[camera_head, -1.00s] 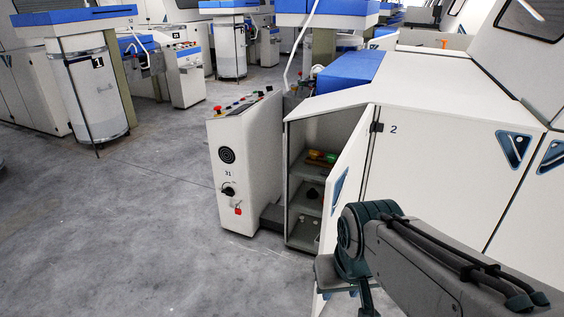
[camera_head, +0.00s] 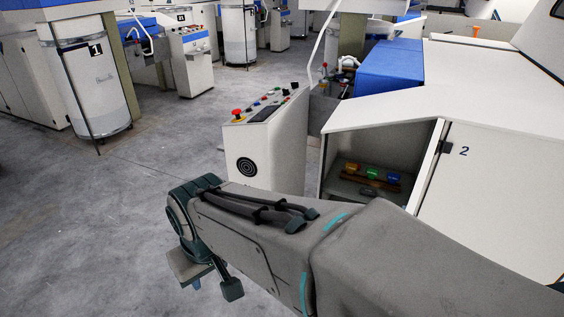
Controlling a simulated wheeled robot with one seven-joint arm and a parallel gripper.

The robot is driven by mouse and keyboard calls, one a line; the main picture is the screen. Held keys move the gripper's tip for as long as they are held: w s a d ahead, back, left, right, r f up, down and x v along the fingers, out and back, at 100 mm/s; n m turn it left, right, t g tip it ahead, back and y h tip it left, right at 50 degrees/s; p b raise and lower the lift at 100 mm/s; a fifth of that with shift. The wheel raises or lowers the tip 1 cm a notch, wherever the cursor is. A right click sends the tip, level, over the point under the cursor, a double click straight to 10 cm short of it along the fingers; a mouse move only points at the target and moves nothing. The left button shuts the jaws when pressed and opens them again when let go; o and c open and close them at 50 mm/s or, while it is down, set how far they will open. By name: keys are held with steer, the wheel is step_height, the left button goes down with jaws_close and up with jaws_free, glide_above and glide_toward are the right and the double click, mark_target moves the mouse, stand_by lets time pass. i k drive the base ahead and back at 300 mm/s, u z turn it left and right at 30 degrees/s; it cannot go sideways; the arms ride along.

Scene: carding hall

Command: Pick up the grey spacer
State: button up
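I cannot make out the grey spacer in the current view. The open cabinet (camera_head: 387,142) at the right has a shelf with a yellow piece (camera_head: 351,168), a green piece (camera_head: 372,173) and a blue piece (camera_head: 393,178) by a brown strip. My arm hides the cabinet's lower part. My gripper (camera_head: 214,287) hangs at the arm's end, lower left of the cabinet, over the floor.
A white control console (camera_head: 265,147) with a red knob and buttons stands just left of the cabinet. The cabinet door (camera_head: 425,168), hinged at the right, stands open. A blue cover (camera_head: 390,72) lies behind. The grey floor (camera_head: 100,220) at the left is clear.

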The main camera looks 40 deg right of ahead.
mark_target(364, 192)
steer(key=z, duration=0.25)
steer(key=i, duration=1.2)
steer(key=z, duration=1.35)
steer(key=i, duration=0.7)
steer(key=z, duration=0.7)
